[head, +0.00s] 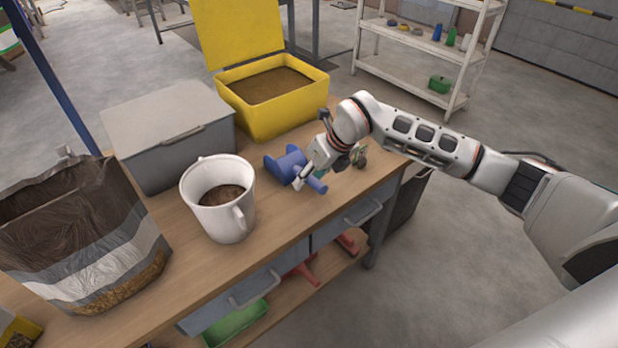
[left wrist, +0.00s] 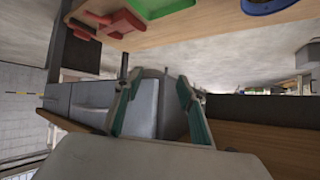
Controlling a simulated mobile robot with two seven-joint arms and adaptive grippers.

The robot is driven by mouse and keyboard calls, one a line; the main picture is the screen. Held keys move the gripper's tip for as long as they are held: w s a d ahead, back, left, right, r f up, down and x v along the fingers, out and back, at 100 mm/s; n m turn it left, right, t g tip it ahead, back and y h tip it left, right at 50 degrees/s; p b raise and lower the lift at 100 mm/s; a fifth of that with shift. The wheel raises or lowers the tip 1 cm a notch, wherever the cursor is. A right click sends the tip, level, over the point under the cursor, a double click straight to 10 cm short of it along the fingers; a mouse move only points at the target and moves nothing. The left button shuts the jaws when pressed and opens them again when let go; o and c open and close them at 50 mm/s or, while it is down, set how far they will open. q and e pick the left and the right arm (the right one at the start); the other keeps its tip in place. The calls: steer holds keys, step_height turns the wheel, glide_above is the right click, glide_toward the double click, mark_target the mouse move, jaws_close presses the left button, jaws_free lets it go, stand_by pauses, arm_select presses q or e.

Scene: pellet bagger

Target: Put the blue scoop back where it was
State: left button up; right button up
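The blue scoop (head: 284,164) is at the wooden workbench (head: 268,228), between the white pitcher and the yellow bin. Its bowl points left and its handle right. My right gripper (head: 304,180) is at the scoop's handle and looks shut on it, with the handle's end sticking out past the fingers. The far finger is mostly hidden. I cannot tell whether the scoop touches the bench top. My left gripper (left wrist: 157,76) shows only in the left wrist view, open and empty, with its fingers spread apart.
A white pitcher (head: 205,178) of brown pellets stands left of the scoop. An open yellow bin (head: 268,119) of pellets and a lidded grey box (head: 168,152) stand behind. A pellet bag (head: 88,258) is at left. Drawers (head: 345,222) hang below the bench's front edge.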

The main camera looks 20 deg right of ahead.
steer(key=v, duration=1.2)
steer(key=shift+d, duration=0.1)
